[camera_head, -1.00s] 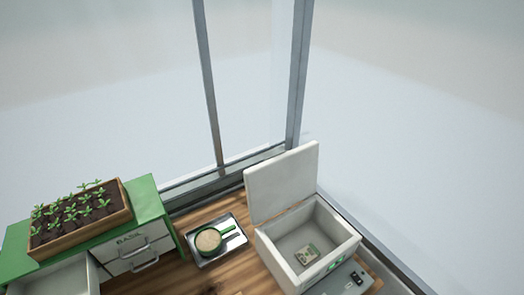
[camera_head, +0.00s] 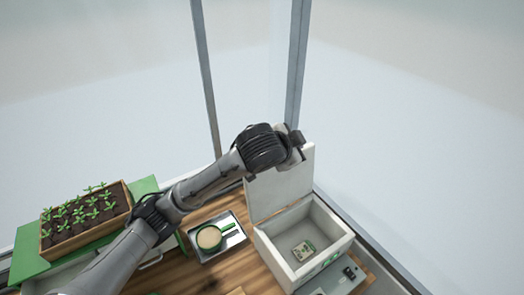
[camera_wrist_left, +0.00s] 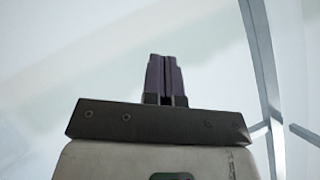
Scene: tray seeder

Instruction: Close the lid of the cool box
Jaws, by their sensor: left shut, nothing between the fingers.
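The cool box (camera_head: 268,240) is a white box on the right of the bench in the head view. Its lid (camera_head: 291,190) stands open, upright at the back left edge. A small seed packet (camera_head: 303,250) lies on the floor inside the box. My left gripper (camera_head: 301,150) is at the top of the lid, in front of its upper edge in the head view; I cannot tell whether it touches. In the left wrist view its fingers (camera_wrist_left: 165,78) are together with nothing between them. The lid does not show in the left wrist view. My right gripper is out of view.
A green drawer unit (camera_head: 30,262) carries a wooden planter (camera_head: 128,208) of seedlings at the left. Window frame posts (camera_head: 297,75) rise behind the box.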

